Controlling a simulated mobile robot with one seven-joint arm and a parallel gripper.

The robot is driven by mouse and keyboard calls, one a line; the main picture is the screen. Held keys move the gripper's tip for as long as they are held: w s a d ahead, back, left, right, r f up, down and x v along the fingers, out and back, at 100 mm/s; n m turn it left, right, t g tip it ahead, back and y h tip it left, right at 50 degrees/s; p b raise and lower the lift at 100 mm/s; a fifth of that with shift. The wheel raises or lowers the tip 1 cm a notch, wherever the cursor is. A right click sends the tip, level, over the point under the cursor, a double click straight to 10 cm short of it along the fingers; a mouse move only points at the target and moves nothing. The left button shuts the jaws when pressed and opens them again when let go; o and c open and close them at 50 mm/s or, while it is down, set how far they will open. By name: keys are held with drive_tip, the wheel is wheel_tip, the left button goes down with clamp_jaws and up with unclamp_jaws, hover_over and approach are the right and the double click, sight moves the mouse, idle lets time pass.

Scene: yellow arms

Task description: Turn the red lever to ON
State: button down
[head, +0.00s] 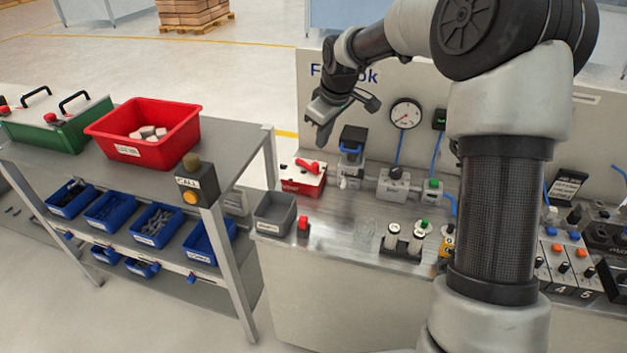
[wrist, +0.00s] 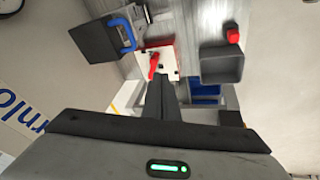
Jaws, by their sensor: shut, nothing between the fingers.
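The red lever (head: 308,166) lies on the pale top of a small red box (head: 300,186) at the back left of the metal bench. In the wrist view the lever (wrist: 153,66) shows just beyond the fingertips, on the same box (wrist: 167,62). My gripper (head: 322,136) is above the box in the head view, with its fingers pointing down and apart from the lever. In the wrist view my gripper (wrist: 161,82) has its fingers together and empty. I cannot read any ON marking.
A dark block with a blue handle (head: 351,141) stands right of the box. A grey bin (head: 275,213) and a red button (head: 303,224) are in front. A pressure gauge (head: 405,114) is on the back panel. A side table with a red crate (head: 148,150) stands left.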

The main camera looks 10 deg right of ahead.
drive_tip(key=s+a+f+t+h+b, duration=0.25)
drive_tip(key=s+a+f+b, duration=0.3)
drive_tip(key=b, duration=0.75)
drive_tip(key=shift+m+t+y, duration=0.35)
drive_tip(key=shift+m+t, duration=0.1)
drive_tip(key=shift+m, duration=0.05)
drive_tip(key=w+f+b, duration=0.1)
drive_tip(key=w+f, duration=0.1)
drive_tip(key=w, duration=0.1)
drive_tip(key=w+d+f, duration=0.1)
drive_tip(key=w+f, duration=0.1)
drive_tip(key=w, duration=0.1)
drive_tip(key=w+d+f+b, duration=0.1)
drive_tip(key=w+f, duration=0.1)
drive_tip(key=shift+w+d+f+b, duration=0.25)
drive_tip(key=shift+w+f+b, duration=0.05)
drive_tip(key=shift+w+f, duration=0.1)
drive_tip(key=shift+d+r+p, duration=0.15)
drive_tip(key=shift+p, duration=0.15)
